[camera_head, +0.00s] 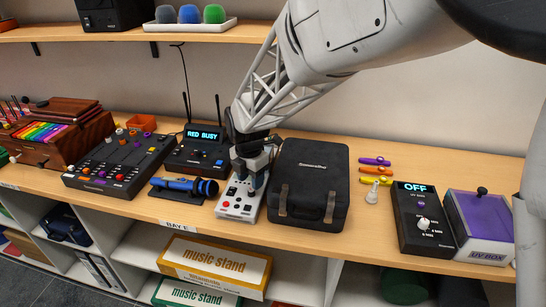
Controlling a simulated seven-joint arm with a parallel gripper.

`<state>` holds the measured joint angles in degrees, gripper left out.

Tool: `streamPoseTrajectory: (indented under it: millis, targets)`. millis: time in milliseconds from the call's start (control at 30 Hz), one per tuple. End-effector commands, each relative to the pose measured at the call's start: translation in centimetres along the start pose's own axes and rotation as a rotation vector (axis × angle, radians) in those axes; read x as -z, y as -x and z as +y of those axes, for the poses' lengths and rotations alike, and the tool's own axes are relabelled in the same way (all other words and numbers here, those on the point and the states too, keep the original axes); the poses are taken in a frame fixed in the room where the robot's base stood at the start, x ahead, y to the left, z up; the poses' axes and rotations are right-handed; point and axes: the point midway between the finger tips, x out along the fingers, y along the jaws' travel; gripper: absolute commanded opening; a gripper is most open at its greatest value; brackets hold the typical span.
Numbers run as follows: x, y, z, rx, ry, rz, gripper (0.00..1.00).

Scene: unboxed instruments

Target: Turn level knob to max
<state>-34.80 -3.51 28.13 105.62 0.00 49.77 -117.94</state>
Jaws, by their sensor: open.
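My gripper (254,178) is over the back part of a small white box (238,206) with red and dark controls on its top. The gripper points down and its fingers are open, close to the box's top. I cannot tell whether they touch a knob. The fingers hide the back of the box. No label reading "level" is legible, so I cannot tell which control is the level knob or where it points.
A black case (310,180) stands close on the right. A blue microphone (186,187) lies to the left. A timer (421,217) reading "OFF" and a purple UV box (482,222) stand right.

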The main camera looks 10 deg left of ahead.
Motion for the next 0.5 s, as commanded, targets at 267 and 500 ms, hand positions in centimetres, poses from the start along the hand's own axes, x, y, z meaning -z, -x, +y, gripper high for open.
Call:
streamPoseTrajectory:
  millis: [267, 500]
  targets:
    - [0.0, -3.0, 0.0, 0.001, 0.000, 0.000, 0.48]
    - [0.0, -4.1, 0.0, 0.000, 0.000, 0.000, 0.48]
